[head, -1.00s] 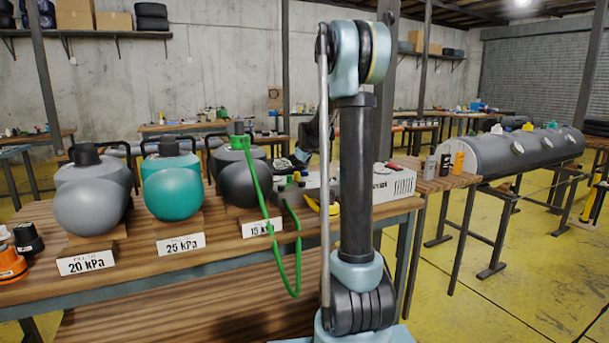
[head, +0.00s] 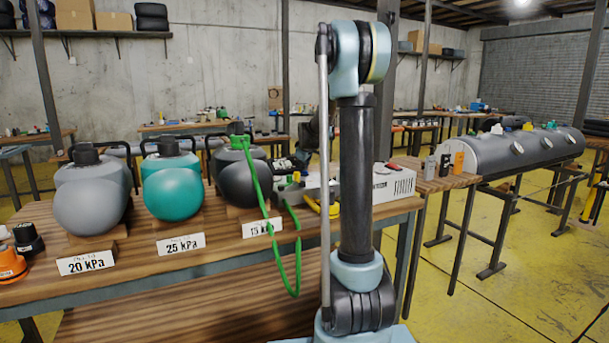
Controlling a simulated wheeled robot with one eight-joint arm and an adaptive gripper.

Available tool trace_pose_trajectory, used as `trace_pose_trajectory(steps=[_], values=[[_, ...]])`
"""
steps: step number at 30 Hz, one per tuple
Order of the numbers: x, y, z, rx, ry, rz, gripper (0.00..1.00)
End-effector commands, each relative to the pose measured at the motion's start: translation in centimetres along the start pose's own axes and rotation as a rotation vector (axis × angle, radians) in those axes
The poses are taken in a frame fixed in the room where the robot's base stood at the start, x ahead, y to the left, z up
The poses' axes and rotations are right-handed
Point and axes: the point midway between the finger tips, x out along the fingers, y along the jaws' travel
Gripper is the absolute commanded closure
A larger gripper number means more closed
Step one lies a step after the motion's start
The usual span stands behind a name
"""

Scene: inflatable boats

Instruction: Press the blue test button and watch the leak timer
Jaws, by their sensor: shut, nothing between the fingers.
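A pale test box (head: 393,182) with side vents sits at the right end of the wooden bench, partly hidden behind my upright arm link. I cannot make out a blue test button or a leak timer; the box's front is largely covered. My gripper (head: 288,165) is small and dark, partly hidden behind my arm, left of the box and above the back of the bench. It is shut and holds nothing. I cannot tell whether it touches anything.
Three tanks stand on the bench: grey 20 kPa (head: 90,205), teal 25 kPa (head: 172,190) and dark 15 kPa (head: 243,185). A green hose (head: 277,245) hangs over the front edge. Orange and black fittings (head: 12,265) lie at left. A grey tube (head: 510,155) stands at right.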

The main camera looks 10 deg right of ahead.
Motion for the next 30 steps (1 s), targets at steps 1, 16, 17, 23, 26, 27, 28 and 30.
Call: trace_pose_trajectory(steps=[1, 16, 17, 23, 26, 27, 28, 30], values=[[-0.2, 0.1, -0.1, 0.000, 0.000, 0.000, 1.00], [-0.9, 0.6, -0.7, 0.000, 0.000, 0.000, 1.00], [-0.9, 0.6, -0.7, 0.000, 0.000, 0.000, 1.00], [-1.6, 1.1, -1.2, 0.000, 0.000, 0.000, 1.00], [-2.2, 1.6, -1.6, 0.000, 0.000, 0.000, 1.00], [-2.4, 1.7, -1.8, 0.000, 0.000, 0.000, 1.00], [-2.6, 1.8, -1.9, 0.000, 0.000, 0.000, 1.00], [-3.0, 2.1, -2.2, 0.000, 0.000, 0.000, 1.00]])
